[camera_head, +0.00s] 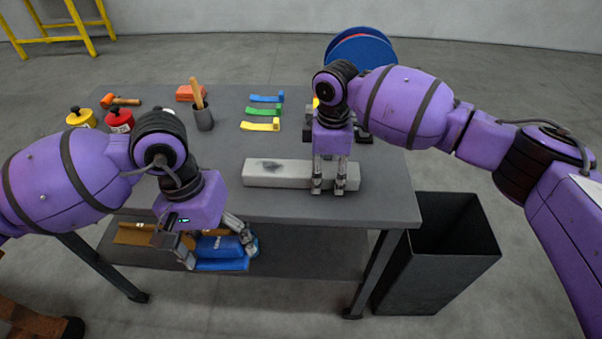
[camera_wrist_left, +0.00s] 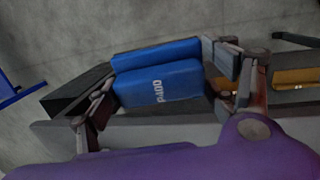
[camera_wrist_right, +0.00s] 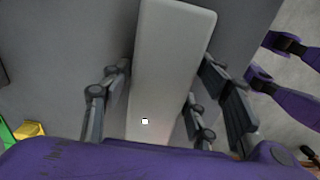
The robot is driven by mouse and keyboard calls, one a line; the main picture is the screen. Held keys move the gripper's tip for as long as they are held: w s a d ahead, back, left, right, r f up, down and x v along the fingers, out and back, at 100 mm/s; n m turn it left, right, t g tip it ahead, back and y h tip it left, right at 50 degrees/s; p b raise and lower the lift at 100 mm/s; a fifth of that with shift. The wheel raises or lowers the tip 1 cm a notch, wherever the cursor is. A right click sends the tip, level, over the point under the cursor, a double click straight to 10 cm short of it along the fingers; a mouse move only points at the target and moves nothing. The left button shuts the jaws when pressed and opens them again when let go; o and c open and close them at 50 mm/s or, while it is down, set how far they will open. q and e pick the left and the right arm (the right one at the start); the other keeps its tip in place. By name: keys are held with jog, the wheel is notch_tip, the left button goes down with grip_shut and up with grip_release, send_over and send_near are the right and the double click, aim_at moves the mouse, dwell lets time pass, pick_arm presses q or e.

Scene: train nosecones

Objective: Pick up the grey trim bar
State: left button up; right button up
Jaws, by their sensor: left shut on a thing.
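The grey trim bar (camera_head: 275,173) lies flat along the front edge of the table, with a dark smudge on its top. In the right wrist view the bar (camera_wrist_right: 172,60) runs between the fingers. My right gripper (camera_head: 328,187) is open and low over the bar's right part, its fingers apart on either side; I cannot tell whether they touch it. My left gripper (camera_head: 216,254) is below the tabletop's front edge, shut on a blue block with white lettering (camera_wrist_left: 160,88). The gripper partly hides the block.
The grey table (camera_head: 385,205) holds blue, green and yellow strips (camera_head: 265,113), a dark cup (camera_head: 204,120), yellow and red lidded pots and an orange mallet (camera_head: 120,100) farther back. A black bin (camera_head: 455,250) stands at the right. A lower shelf (camera_head: 300,250) spans underneath.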

jog(key=c, duration=1)
jog(key=shift+o, duration=0.2)
jog(key=shift+r, duration=0.15)
